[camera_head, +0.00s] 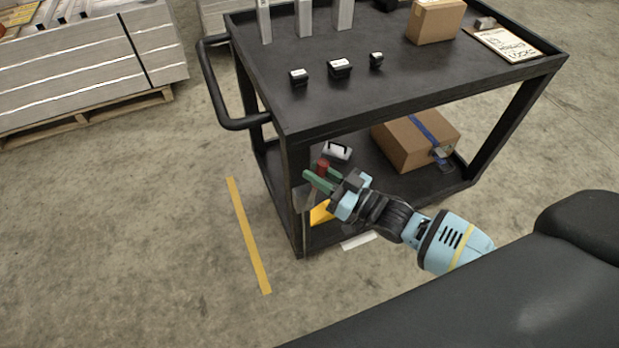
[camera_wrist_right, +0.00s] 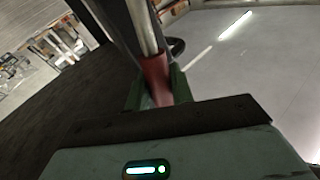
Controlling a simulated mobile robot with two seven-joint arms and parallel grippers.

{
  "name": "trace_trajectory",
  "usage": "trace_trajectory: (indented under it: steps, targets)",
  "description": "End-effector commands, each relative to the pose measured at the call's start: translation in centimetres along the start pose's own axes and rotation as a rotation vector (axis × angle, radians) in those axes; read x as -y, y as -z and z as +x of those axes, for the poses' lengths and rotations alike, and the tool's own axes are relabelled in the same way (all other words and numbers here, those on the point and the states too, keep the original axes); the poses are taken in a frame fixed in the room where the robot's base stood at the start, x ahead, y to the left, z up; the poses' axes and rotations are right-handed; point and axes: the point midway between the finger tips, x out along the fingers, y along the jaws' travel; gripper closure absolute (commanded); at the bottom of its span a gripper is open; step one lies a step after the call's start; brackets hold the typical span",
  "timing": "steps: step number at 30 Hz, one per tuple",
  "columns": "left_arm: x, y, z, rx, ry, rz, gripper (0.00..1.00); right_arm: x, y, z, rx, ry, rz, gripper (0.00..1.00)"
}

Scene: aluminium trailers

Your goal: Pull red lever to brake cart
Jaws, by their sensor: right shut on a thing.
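The black cart (camera_head: 430,98) stands in the upper middle of the head view, with its push handle at its left end. The red lever (camera_head: 322,164) shows near the cart's lower front-left corner, just behind my right gripper's green fingertips. My right gripper (camera_head: 318,182) reaches in from the right at lower shelf height and is shut on the lever. In the right wrist view the red grip of the lever (camera_wrist_right: 157,76) sits between the two green fingers, on a metal rod that runs upward. Part of the lever is hidden by the fingers. My left gripper is not in view.
The cart top holds metal profiles, small black boxes (camera_head: 339,68), a cardboard box (camera_head: 436,20) and a clipboard (camera_head: 505,44). A strapped cardboard box (camera_head: 415,140) lies on the lower shelf. A pallet stack (camera_head: 85,65) stands left. Floor by the yellow line (camera_head: 247,235) is clear.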

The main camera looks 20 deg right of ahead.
Motion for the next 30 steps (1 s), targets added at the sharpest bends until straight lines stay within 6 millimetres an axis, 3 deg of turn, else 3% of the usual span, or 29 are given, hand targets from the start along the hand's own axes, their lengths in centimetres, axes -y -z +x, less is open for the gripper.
trace_trajectory:
  steps: [15, 23, 30]
  targets:
    - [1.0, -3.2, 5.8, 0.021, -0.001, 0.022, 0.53, -5.3, -2.3, -3.6, -0.271, -0.003, 0.407, 1.00]
    - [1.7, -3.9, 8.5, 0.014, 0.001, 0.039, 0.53, -7.3, -3.9, -4.9, -0.402, -0.003, 0.601, 1.00]
    - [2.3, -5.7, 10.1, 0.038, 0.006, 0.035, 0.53, -8.6, -5.2, -5.7, -0.495, -0.003, 0.739, 1.00]
